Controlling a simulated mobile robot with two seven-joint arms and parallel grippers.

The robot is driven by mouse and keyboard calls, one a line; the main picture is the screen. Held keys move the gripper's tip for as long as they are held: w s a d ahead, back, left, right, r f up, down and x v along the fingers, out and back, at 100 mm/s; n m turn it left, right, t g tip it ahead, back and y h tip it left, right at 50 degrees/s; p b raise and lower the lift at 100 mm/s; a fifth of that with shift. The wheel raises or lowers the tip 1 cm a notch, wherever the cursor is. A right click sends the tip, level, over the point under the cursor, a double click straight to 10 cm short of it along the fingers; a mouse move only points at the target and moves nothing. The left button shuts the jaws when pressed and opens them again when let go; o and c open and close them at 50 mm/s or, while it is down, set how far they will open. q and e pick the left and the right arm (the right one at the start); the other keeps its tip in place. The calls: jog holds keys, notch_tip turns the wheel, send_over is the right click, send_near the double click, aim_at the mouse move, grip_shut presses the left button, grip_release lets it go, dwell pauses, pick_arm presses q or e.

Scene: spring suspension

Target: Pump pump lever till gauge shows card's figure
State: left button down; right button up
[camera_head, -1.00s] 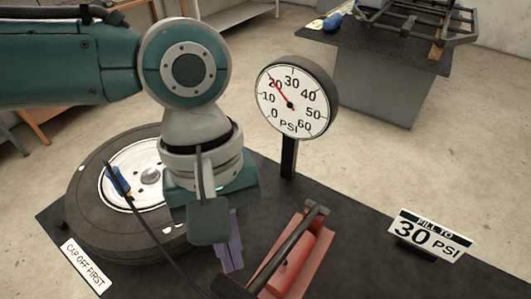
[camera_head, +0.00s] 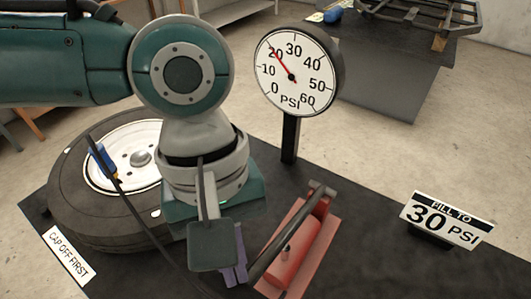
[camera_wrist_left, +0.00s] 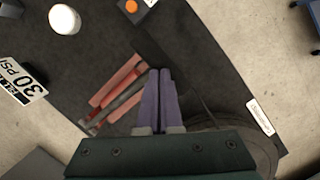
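The card (camera_head: 443,222) reads "FILL TO 30 PSI" and stands at the right of the dark bench; it also shows in the left wrist view (camera_wrist_left: 18,82). The round gauge (camera_head: 290,97) stands on a post, its red needle at about 20. The red pump (camera_head: 298,255) lies at the front centre, with its dark pump lever (camera_head: 282,238) slanting low toward the near left. The pump also shows in the left wrist view (camera_wrist_left: 113,84). My left gripper (camera_head: 238,275) points down beside the lever's near end, its purple fingers (camera_wrist_left: 159,88) together. Whether they touch the lever is unclear. My right gripper is out of view.
A tyre (camera_head: 95,225) with a pale rim lies at the left, partly behind my arm. A dark hose (camera_head: 122,190) crosses it, with a blue piece (camera_head: 102,160) on the rim. A "CAP OFF FIRST" label (camera_head: 69,257) lies in front. The bench between pump and card is clear.

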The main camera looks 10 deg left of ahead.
pick_arm(q)
jog(key=shift+f, duration=0.1)
jog(key=shift+f+b, duration=1.15)
jog(key=shift+f, duration=1)
